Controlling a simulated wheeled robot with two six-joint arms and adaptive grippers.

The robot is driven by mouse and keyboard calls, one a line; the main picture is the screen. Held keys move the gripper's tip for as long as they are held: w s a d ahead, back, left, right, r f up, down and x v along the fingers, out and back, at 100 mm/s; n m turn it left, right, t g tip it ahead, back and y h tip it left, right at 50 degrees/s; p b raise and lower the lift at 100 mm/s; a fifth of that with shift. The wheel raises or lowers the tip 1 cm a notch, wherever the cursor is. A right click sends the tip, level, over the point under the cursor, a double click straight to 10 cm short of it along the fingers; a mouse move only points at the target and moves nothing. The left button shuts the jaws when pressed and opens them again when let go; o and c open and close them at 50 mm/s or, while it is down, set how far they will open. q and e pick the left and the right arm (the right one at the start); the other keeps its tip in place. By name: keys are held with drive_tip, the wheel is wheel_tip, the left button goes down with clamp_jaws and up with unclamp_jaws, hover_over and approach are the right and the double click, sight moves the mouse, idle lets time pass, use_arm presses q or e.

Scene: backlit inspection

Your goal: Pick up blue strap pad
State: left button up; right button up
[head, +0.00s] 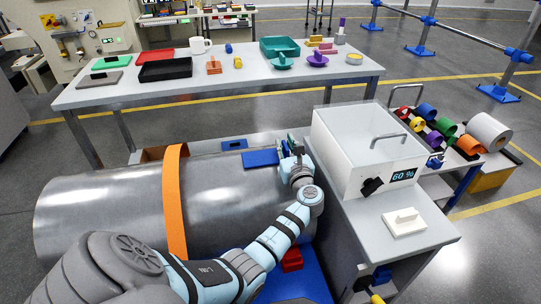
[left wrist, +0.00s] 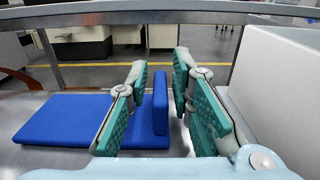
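The blue strap pad (head: 261,158) lies on the right end of a large metal cylinder (head: 110,210). In the left wrist view its flat part (left wrist: 65,120) lies at left, and an upright blue part (left wrist: 160,102) stands beside it. My left gripper (head: 288,146) is at the pad's right end. In the left wrist view its green-padded fingers (left wrist: 164,85) are apart, one on each side of the upright part, with a narrow gap visible on the right. The near finger hides some of the pad. My right gripper is not in view.
An orange strap (head: 175,200) wraps the cylinder. A white box (head: 340,150) with a "60 %" display stands on a grey cabinet close to the right of my gripper. A table (head: 120,95) with trays and small items stands behind. A rack of coloured rolls (head: 432,138) is at right.

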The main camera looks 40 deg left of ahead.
use_arm(q)
clamp_jaws()
